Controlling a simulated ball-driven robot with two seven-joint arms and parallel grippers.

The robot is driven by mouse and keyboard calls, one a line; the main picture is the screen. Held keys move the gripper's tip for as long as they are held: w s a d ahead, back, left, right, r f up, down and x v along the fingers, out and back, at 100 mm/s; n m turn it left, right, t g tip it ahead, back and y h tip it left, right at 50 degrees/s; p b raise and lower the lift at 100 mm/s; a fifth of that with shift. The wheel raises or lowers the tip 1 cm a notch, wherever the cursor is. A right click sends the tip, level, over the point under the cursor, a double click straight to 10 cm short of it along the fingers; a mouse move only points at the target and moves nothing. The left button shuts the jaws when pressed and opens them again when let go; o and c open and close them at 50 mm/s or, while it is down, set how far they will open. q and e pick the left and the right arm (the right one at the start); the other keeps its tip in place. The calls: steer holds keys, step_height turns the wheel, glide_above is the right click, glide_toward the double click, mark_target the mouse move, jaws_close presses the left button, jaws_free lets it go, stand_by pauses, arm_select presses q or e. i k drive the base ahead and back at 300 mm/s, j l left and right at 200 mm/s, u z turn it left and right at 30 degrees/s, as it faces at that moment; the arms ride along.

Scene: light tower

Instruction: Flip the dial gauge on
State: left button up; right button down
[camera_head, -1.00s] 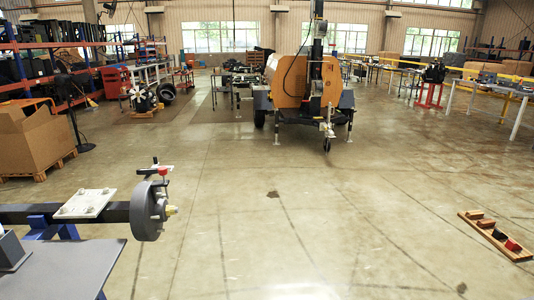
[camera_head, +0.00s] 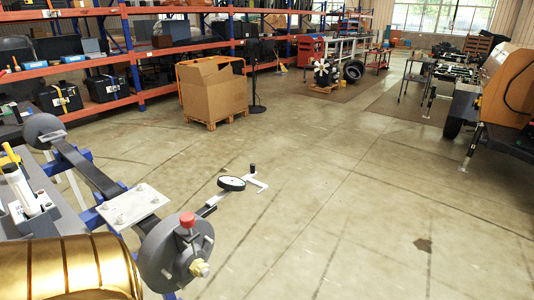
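What looks like the dial gauge is a small round disc with a black rim and pale face (camera_head: 231,183). It is on a thin arm beyond a dark grey hub disc (camera_head: 160,255), and its face is too small to read. The hub disc has a red knob (camera_head: 187,219) on top and a brass-coloured fitting (camera_head: 199,268) at its front. A white bracket with a black knob (camera_head: 252,168) sits just right of the gauge. Neither of my grippers can be made out in this view.
A white plate (camera_head: 133,205) lies on the dark axle beam, which has another grey disc (camera_head: 44,130) at its far end. A shiny gold cylinder (camera_head: 100,266) fills the bottom left corner. A cardboard box (camera_head: 214,92) stands behind.

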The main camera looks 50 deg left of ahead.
mark_target(229, 185)
steer(key=i+u, duration=0.7)
steer(key=i+l+u, duration=0.35)
steer(key=i+u, duration=0.25)
steer(key=u, duration=0.2)
steer(key=i+u, duration=0.4)
steer(key=i+l+u, duration=0.15)
steer(key=u, duration=0.3)
steer(key=i+l+u, duration=0.2)
steer(key=u, duration=0.25)
steer(key=i+l+u, duration=0.15)
steer(key=l+u, duration=0.25)
steer(key=i+l+u, duration=0.25)
steer(key=k+l, duration=0.05)
steer(key=k, duration=0.05)
